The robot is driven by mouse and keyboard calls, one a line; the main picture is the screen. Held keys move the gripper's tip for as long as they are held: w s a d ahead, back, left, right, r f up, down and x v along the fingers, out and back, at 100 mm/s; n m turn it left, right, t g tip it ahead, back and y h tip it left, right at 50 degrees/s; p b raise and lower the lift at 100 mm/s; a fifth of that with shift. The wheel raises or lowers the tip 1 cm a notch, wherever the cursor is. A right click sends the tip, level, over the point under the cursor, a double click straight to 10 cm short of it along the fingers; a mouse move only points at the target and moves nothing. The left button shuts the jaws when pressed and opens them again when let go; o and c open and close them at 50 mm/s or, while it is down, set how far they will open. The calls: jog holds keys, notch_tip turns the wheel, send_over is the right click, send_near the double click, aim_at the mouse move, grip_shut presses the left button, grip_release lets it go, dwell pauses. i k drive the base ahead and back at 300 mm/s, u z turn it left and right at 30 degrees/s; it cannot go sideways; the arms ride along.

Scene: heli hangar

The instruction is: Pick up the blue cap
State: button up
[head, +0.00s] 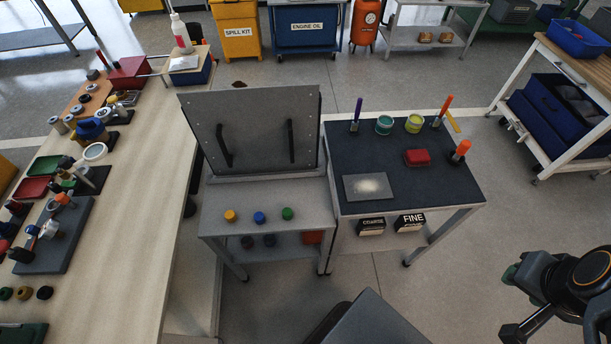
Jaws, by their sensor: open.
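The blue cap (260,217) sits on a small grey metal table (310,212), in a row between a yellow cap (231,215) on its left and a green cap (288,213) on its right. There is a small gap on each side of it. My gripper (514,302) is at the lower right of the head view, in front of the floor and well away from the caps. Its two fingers are apart, with nothing seen between them.
A grey panel (255,105) with two black handles stands behind the caps. Right of them is a dark-topped table (352,150) with brushes, tins, a red block (417,157) and a grey plate (370,187). A cluttered long bench (140,200) stands left. Open floor (440,280) lies right.

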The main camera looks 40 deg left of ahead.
aim_at(258, 218)
jog(key=i, duration=0.7)
jog(key=u, duration=4.65)
jog(key=i, duration=0.5)
